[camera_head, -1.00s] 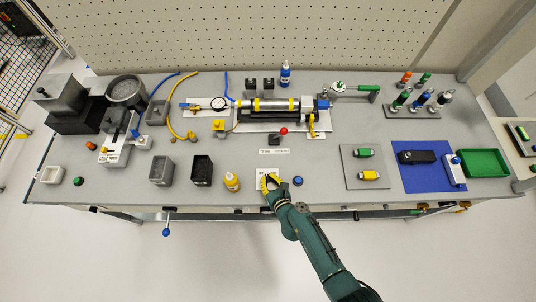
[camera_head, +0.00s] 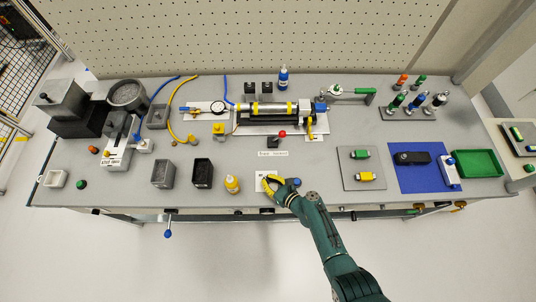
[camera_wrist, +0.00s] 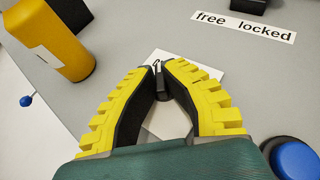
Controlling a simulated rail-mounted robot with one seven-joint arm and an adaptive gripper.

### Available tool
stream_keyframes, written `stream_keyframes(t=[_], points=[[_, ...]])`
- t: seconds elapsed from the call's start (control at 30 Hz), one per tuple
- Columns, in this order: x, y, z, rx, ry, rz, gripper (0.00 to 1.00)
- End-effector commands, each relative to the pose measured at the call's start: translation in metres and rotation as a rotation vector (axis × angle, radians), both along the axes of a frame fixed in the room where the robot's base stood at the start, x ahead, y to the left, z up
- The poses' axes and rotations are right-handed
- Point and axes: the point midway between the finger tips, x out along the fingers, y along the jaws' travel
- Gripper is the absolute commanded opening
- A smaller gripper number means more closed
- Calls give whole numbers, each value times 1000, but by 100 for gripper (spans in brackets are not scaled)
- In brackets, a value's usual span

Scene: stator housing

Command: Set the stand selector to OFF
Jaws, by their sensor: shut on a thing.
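The stand selector is a small black knob (camera_wrist: 161,84) on a white plate (camera_wrist: 204,70) in the wrist view. The yellow-padded fingers of my gripper (camera_wrist: 163,75) are shut on the knob at their tips. The fingers cover much of the plate, and its lettering is only partly visible, so I cannot read the setting. In the head view my gripper (camera_head: 270,187) is low over the white plate (camera_head: 262,174) near the table's front edge. The knob is hidden there by the fingers.
A yellow bottle (camera_head: 232,184) stands left of my gripper, and a blue button (camera_wrist: 295,159) is close on the right. Behind is a "free locked" label (camera_wrist: 243,26) below a red-knobbed lever (camera_head: 282,134). A grey board (camera_head: 348,178) lies farther right.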

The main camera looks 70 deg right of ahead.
Motion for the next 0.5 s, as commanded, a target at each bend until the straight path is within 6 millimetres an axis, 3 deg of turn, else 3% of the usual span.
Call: stream_keyframes(t=[0.5], points=[[-1, 0, -1, 1, 3, 53, 0]])
